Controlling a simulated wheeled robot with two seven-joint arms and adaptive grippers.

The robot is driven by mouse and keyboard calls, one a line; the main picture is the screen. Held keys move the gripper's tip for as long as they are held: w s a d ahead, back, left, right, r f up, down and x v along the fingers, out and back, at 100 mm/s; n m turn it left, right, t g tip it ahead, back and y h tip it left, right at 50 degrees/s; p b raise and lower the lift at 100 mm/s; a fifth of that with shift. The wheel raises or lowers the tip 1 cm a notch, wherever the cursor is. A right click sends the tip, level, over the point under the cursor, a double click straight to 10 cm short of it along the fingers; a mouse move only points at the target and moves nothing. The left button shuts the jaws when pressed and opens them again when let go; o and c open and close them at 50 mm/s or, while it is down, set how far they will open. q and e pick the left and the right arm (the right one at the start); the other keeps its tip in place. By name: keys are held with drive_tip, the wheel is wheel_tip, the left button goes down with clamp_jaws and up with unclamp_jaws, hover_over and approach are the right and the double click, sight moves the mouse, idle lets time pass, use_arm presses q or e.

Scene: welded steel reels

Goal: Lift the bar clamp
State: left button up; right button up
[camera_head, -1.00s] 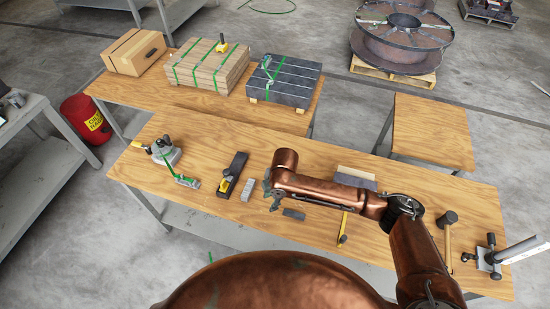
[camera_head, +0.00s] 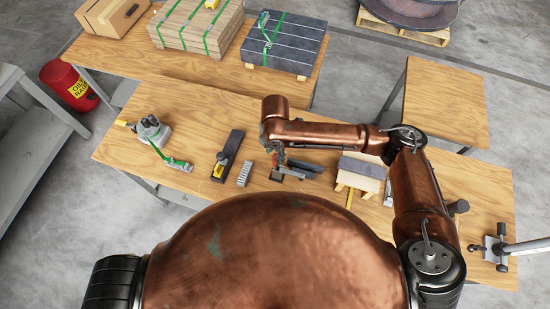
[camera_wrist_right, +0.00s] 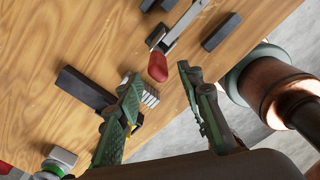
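A steel bar tool with a red handle, which looks like the bar clamp (camera_wrist_right: 178,38), lies on the wooden table in the right wrist view. Its red handle end points toward my right gripper (camera_wrist_right: 157,76). The two green fingers are apart with nothing between them, and the handle end shows just beyond the gap between their tips. In the head view my right gripper (camera_head: 276,162) hangs low over the middle of the table, and my arm hides much of the tool there. My left gripper is not in view.
Near the gripper are a dark block with a yellow tool (camera_head: 226,160), a small ridged grey block (camera_head: 244,174) and dark bars (camera_head: 305,165). A slate-topped stack (camera_head: 362,168) lies right. Strapped stacks (camera_head: 198,28) fill the rear table.

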sight(275, 163)
drive_tip(key=shift+w+d+f+b, duration=0.1)
drive_tip(key=shift+w+f+b, duration=0.15)
drive_tip(key=shift+f+b, duration=0.4)
wheel_tip(275, 163, down, 8)
drive_tip(key=shift+r+p, duration=0.1)
drive_tip(key=shift+p, duration=0.5)
clamp_jaws()
